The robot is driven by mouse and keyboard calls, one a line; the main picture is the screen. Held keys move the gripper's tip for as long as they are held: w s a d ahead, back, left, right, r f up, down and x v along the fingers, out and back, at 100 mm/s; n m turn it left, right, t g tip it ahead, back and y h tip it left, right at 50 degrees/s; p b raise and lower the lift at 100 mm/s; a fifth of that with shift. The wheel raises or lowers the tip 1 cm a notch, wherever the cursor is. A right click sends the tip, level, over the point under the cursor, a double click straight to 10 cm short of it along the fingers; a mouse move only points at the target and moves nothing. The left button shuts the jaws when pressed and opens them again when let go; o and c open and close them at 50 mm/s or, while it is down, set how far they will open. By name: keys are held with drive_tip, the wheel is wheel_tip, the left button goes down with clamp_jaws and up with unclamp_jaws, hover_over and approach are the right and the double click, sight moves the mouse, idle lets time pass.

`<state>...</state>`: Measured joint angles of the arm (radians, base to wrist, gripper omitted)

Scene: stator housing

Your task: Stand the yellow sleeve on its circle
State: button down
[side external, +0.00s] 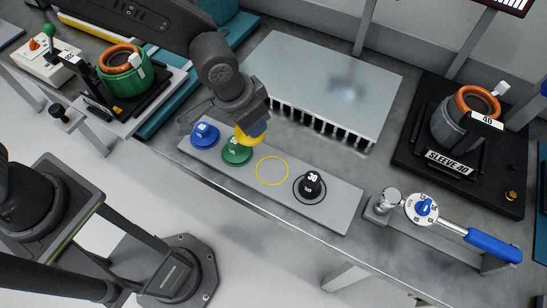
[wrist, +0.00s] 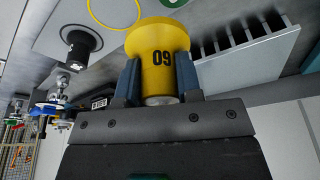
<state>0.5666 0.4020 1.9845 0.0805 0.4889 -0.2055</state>
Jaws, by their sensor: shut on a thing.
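The yellow sleeve (side external: 249,139) is held at the end of my gripper (side external: 253,127). In the wrist view the yellow sleeve (wrist: 157,42) sits between the two blue fingers of my gripper (wrist: 158,76), its wide end pointing away from the palm and a number on its side. The yellow circle (side external: 272,171) is empty on the grey strip (side external: 336,199), between the green sleeve (side external: 237,150) and the black sleeve (side external: 310,187). The sleeve is above and behind the circle, slightly to its left in the side view. The circle also shows in the wrist view (wrist: 115,25).
The blue sleeve (side external: 204,135) stands at the strip's left end. A finned metal block (side external: 322,82) lies behind the strip. A torque wrench (side external: 450,225) rests to the right. A stator fixture (side external: 459,150) stands at the back right, another (side external: 124,78) at the left.

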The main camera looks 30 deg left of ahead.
drive_tip(key=d+f, duration=0.1)
drive_tip(key=d, duration=0.1)
drive_tip(key=s+d+f, duration=0.1)
drive_tip(key=d, duration=0.1)
drive_tip(key=d+f, duration=0.1)
drive_tip(key=d, duration=0.1)
drive_tip(key=shift+s+f, duration=0.2)
drive_tip(key=shift+f, duration=2.1)
drive_tip(key=c, duration=0.8)
unclamp_jaws()
drive_tip(key=shift+f, duration=0.15)
